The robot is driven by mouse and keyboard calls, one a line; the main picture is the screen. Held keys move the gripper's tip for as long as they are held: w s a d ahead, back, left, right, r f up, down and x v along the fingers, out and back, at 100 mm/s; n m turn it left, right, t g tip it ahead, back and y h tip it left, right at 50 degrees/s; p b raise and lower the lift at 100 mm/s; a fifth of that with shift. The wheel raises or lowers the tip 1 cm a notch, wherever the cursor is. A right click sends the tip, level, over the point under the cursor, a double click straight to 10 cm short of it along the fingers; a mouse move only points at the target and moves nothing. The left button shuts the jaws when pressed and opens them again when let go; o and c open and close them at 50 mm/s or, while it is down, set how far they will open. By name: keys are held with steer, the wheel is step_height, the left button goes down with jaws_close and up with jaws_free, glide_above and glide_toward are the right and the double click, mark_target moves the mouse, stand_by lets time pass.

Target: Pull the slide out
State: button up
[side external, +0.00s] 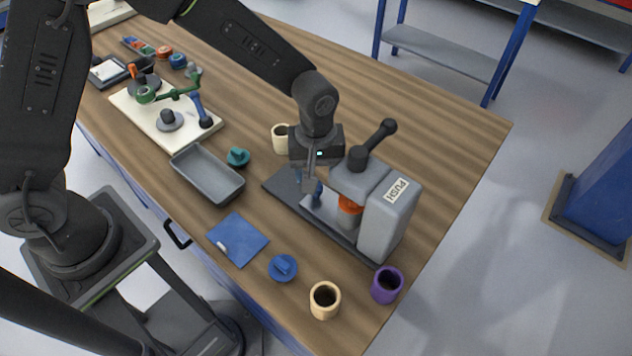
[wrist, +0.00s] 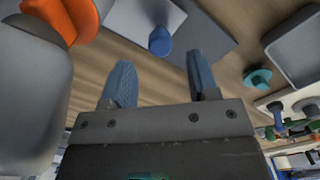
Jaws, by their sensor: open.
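A grey press marked "PUSH" (side external: 393,215) stands on a dark base plate (side external: 345,236), with an orange part (side external: 349,212) under its head. The slide, a light grey plate (side external: 322,207), lies on the base at the press's left side. It also shows in the wrist view (wrist: 135,17), with an upright blue knob (wrist: 160,41) on it. My gripper (wrist: 160,65) is open and empty, with its two blue fingers apart. In the wrist view the knob appears beyond the fingertips, between their lines. In the side view my gripper (side external: 308,184) is close by the knob; contact cannot be told.
The press's black lever (side external: 378,135) rises just right of my wrist. A cream cup (side external: 281,138) stands behind my gripper. A grey tray (side external: 208,174), teal knob (side external: 238,156) and blue mat (side external: 238,239) lie left. A purple cup (side external: 387,284) is near the front edge.

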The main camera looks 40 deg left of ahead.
steer(key=shift+f, duration=2.2)
jaws_close()
